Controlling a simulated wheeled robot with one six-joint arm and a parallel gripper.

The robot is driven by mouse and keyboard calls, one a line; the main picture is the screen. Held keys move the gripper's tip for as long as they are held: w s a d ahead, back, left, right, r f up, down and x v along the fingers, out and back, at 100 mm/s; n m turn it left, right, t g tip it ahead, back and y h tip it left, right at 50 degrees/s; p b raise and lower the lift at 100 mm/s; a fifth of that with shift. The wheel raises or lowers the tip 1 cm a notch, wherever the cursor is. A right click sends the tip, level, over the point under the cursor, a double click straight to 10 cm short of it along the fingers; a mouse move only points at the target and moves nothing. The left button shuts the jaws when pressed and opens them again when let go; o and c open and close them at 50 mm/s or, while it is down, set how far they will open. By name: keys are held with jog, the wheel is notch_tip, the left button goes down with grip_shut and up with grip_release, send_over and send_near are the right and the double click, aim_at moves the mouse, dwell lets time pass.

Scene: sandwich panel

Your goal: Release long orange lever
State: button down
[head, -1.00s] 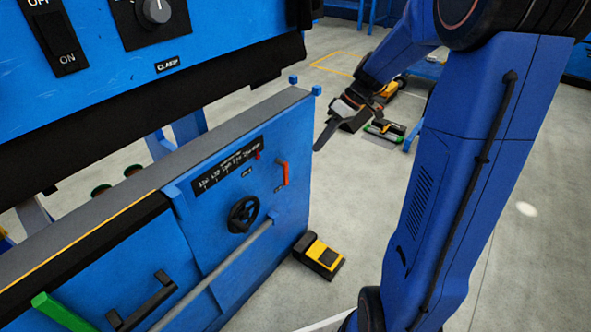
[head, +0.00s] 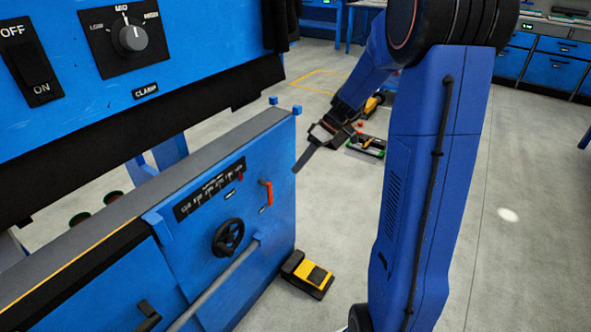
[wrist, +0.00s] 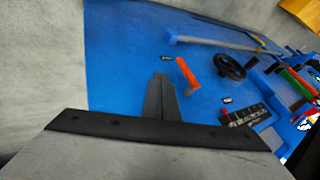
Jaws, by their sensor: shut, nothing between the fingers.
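The long orange lever (head: 267,192) is on the right part of the blue front panel (head: 272,225), above and to the right of the black handwheel. It also shows in the wrist view as an orange bar (wrist: 188,75), just right of my fingertips. My gripper (head: 297,170) is in front of the panel near its right edge, in the head view up and to the right of the lever. In the wrist view my gripper (wrist: 160,80) has its fingers together and empty, apart from the lever in the picture. Whether it touches the panel cannot be told.
A black handwheel (head: 228,237) and a grey bar (head: 215,287) are on the panel. A black scale (head: 210,188) with a red pointer is above the handwheel. A yellow and black foot pedal (head: 307,274) stands on the floor. The floor to the right is open.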

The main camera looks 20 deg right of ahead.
jog(key=s+a+f, duration=0.1)
jog(key=a+f, duration=0.5)
jog(key=a, duration=0.2)
jog(key=shift+s+f, duration=0.15)
jog(key=shift+s, duration=0.2)
